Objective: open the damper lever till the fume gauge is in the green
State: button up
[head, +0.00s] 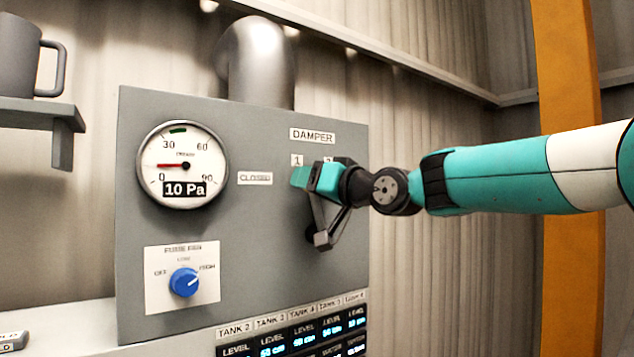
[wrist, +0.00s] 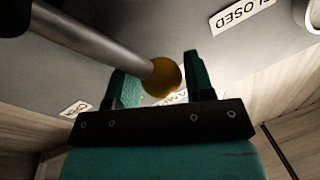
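The fume gauge (head: 182,165) on the grey panel shows 10 Pa. Its red needle points left, low on the scale, away from the green band at the top between 30 and 60. My gripper (head: 302,177) is at the panel under the DAMPER label (head: 312,135), right of the CLOSED label (head: 255,178). In the wrist view, the damper lever is a grey rod (wrist: 105,40) with a yellow knob (wrist: 163,78). The knob shows in the gap between my two green fingers, which stand apart. The rod crosses in front of the left finger. Contact cannot be told. The head view hides the lever.
A blue knob dial (head: 184,282) sits below the gauge. Tank level displays (head: 290,335) run along the bottom. A shelf (head: 40,112) with a grey mug (head: 25,60) is at upper left. An orange post (head: 568,90) stands behind my arm.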

jog(key=shift+o, duration=1.2)
jog(key=shift+a, duration=0.1)
jog(key=b+v, duration=0.8)
jog(key=v, duration=0.9)
jog(key=shift+d+b, duration=0.3)
jog(key=shift+s+f, duration=0.1)
jog(key=shift+s, duration=0.05)
